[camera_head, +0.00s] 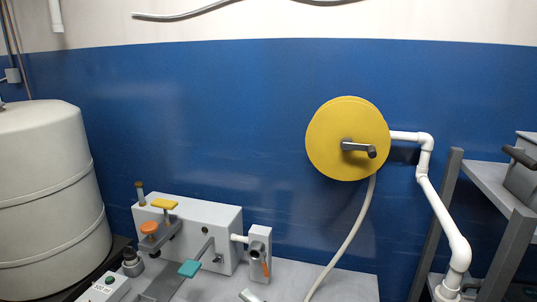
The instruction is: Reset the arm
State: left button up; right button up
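Neither of my grippers shows in the head view, and I see no part of my arms that I can be sure of. The bench (345,287) at the bottom carries a white box-shaped apparatus (215,218). A lever with a teal handle (189,268) is in front of it. An orange knob (150,228) and a yellow piece (164,204) are at its left part. A small white unit with an orange handle (266,268) stands at its right.
A large cream tank (45,185) fills the left side. A yellow disc with a grey crank (348,138) is on the blue wall, with a pale hose (350,238) hanging down. White pipe (440,212) and a grey metal frame (503,262) stand at the right.

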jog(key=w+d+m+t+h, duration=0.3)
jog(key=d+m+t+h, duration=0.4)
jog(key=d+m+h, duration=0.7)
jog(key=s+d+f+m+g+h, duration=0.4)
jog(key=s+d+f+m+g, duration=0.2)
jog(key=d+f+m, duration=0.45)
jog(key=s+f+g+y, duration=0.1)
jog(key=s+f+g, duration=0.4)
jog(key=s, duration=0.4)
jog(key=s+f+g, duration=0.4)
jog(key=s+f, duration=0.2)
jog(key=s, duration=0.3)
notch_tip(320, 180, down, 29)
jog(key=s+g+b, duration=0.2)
jog(key=b, duration=0.1)
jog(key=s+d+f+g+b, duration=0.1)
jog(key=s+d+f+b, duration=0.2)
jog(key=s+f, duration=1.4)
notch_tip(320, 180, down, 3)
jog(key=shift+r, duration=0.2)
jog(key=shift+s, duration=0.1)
